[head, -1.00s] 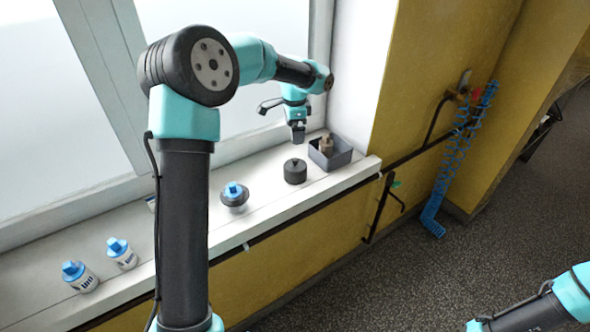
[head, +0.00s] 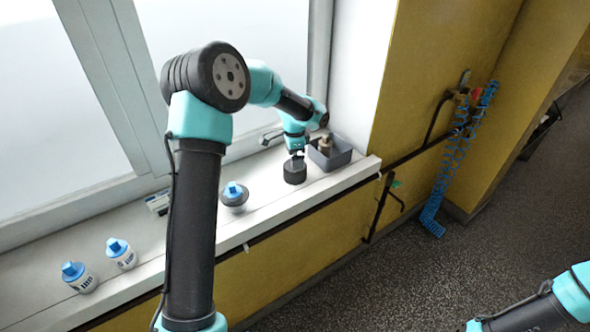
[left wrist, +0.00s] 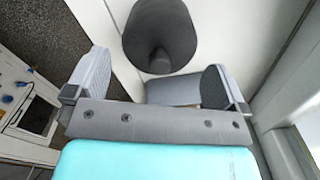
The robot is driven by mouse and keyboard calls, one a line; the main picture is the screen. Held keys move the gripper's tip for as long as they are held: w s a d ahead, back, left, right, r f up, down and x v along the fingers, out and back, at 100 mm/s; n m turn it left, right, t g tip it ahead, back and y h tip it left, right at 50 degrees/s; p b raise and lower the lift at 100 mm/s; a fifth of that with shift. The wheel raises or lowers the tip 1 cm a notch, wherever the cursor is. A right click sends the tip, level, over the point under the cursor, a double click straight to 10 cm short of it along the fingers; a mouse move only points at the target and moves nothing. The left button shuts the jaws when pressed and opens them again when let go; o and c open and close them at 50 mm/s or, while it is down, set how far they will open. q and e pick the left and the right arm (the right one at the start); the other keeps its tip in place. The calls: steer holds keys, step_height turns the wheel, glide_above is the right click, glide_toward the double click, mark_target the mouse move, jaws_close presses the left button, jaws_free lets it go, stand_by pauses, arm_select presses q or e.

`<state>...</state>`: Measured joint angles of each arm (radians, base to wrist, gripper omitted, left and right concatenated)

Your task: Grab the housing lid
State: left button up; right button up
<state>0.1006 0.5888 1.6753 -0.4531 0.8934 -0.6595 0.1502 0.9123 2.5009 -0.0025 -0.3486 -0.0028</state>
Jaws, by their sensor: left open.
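The housing lid, which I take to be the dark grey round piece with a knob on top (head: 295,174), lies on the white sill beside a grey bin. In the left wrist view the lid (left wrist: 160,25) shows as a dark disc, with its knob toward my gripper. My left gripper (head: 297,155) is right above the lid in the head view. Its two fingers (left wrist: 155,62) are apart, with the knob between them in the picture. I cannot tell whether they touch it. My right arm shows at the bottom right; its gripper is out of view.
The grey bin (head: 338,160) holds a brownish part (head: 325,145). The window frame is behind. A blue coiled hose (head: 452,165) hangs right.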

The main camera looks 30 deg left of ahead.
arm_select(q)
steer(key=shift+f, duration=2.6)
steer(key=c, duration=0.6)
steer(key=shift+w+r, duration=0.1)
steer(key=shift+d+r, duration=0.1)
steer(key=shift+r, duration=1.7)
steer(key=s+d, duration=0.2)
steer(key=s, duration=0.2)
steer(key=s+d, duration=0.3)
steer(key=s, duration=0.2)
steer(key=s+d+r, duration=0.1)
steer(key=s+d, duration=0.2)
steer(key=s, duration=0.1)
steer(key=shift+s+d+r, duration=0.1)
steer(key=shift+s+d, duration=0.05)
steer(key=shift+s, duration=0.2)
